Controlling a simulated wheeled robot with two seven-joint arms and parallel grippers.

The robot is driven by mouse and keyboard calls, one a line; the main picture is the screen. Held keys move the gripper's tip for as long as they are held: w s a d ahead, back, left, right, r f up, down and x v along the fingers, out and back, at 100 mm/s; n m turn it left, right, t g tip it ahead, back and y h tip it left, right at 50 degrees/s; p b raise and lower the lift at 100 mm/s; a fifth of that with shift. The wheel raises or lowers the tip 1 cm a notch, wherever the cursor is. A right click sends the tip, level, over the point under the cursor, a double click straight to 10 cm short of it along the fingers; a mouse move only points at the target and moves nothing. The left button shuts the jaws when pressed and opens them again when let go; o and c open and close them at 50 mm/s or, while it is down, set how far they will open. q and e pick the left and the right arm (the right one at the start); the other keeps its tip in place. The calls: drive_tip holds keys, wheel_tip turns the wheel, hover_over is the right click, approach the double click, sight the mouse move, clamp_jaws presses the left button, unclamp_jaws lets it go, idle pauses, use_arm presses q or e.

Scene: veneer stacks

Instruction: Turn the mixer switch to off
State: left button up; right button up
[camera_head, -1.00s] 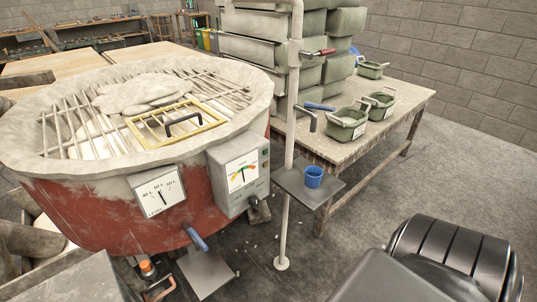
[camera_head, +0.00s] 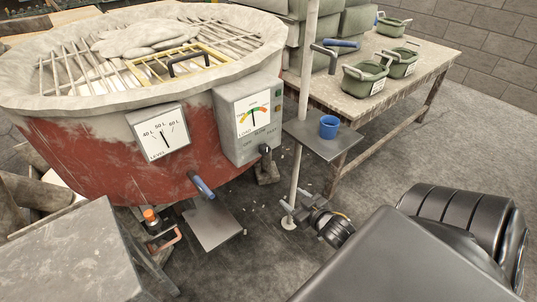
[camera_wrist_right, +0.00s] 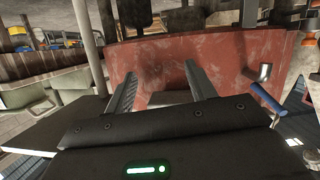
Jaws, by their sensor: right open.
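The mixer is a red drum (camera_head: 100,150) with a pale rim and a grate, at the left in the head view. Its grey control box (camera_head: 228,130) carries a LOAD dial (camera_head: 252,119) and a lettered switch row below it. A dark switch handle (camera_head: 265,153) sticks out at the box's lower right; its exact setting is unclear. My right gripper (camera_head: 289,211) is low by the pole's foot, below and right of the box, apart from the switch. In the right wrist view the gripper (camera_wrist_right: 160,76) is open and empty, facing the red drum. My left gripper is out of view.
A thin pole (camera_head: 299,165) with a small shelf (camera_head: 318,143) and blue cup (camera_head: 328,127) stands right of the box. A blue-handled lever (camera_head: 202,187) juts from the drum's lower side. A table (camera_head: 420,75) with green tubs stands behind. Floor at right is clear.

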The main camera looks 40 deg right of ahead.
sight(267, 152)
wheel_tip(267, 152, up, 15)
drive_tip(key=a+n+t+y+b, duration=0.1)
drive_tip(key=a+t, duration=0.1)
drive_tip(key=t, duration=0.1)
drive_tip(key=w, duration=1)
drive_tip(key=shift+w+a+f, duration=0.1)
drive_tip(key=shift+w+f, duration=0.05)
drive_tip(key=shift+f, duration=0.05)
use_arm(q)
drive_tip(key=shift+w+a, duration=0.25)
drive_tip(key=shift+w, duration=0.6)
use_arm(e)
drive_tip(key=c, duration=1)
drive_tip(key=shift+o, duration=0.2)
drive_tip(key=n+p, duration=0.4)
drive_tip(key=n, duration=0.3)
drive_tip(key=shift+r, duration=0.15)
drive_tip(key=shift+n, duration=0.3)
use_arm(q)
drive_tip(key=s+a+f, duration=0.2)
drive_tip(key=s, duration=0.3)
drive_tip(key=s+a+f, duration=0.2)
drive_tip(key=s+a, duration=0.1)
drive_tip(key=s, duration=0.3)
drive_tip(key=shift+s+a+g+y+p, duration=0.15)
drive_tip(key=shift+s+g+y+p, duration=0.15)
drive_tip(key=shift+p, duration=0.1)
use_arm(e)
drive_tip(key=shift+n, duration=0.7)
